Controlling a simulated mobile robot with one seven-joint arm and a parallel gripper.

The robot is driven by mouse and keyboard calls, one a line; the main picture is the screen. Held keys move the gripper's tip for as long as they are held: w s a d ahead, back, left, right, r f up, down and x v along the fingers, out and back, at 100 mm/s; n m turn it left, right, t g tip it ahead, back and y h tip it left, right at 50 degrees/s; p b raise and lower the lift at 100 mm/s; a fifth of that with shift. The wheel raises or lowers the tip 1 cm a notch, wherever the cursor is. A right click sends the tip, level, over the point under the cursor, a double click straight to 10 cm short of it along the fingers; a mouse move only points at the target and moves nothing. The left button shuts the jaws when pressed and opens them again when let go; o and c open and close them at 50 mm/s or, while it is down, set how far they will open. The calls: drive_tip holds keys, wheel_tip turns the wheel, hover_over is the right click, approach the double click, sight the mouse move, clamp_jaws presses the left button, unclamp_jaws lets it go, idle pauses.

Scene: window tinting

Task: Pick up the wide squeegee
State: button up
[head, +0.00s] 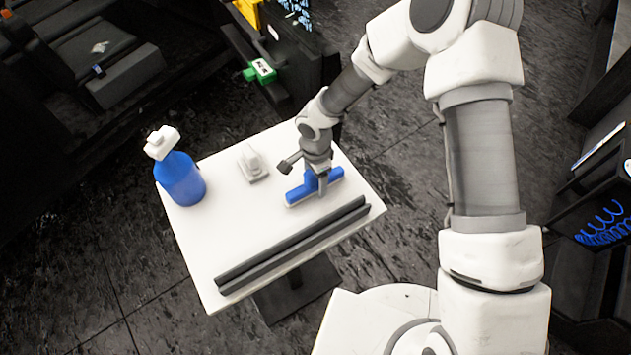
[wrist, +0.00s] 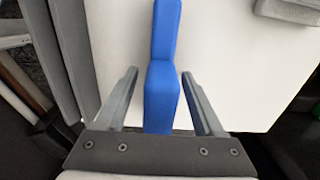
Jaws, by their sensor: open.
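The wide squeegee is the blue tool (head: 298,194) lying on the white table (head: 190,235), near its right side in the head view. In the wrist view the blue squeegee (wrist: 163,80) runs up the picture between the two fingers. My gripper (wrist: 161,75) is open, with one grey finger on each side of the squeegee and visible gaps to it. In the head view my gripper (head: 322,187) points down over the middle of the squeegee and hides part of it. Whether the fingers reach the table top cannot be told.
A blue spray bottle (head: 180,178) with a white head stands at the table's left edge. A small whitish tool (head: 252,164) lies behind the squeegee. Dark long bars (head: 293,245) lie along the table's front. The left middle of the table is clear.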

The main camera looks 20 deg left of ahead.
drive_tip(key=shift+f, duration=0.3)
drive_tip(key=shift+c, duration=0.2)
clamp_jaws()
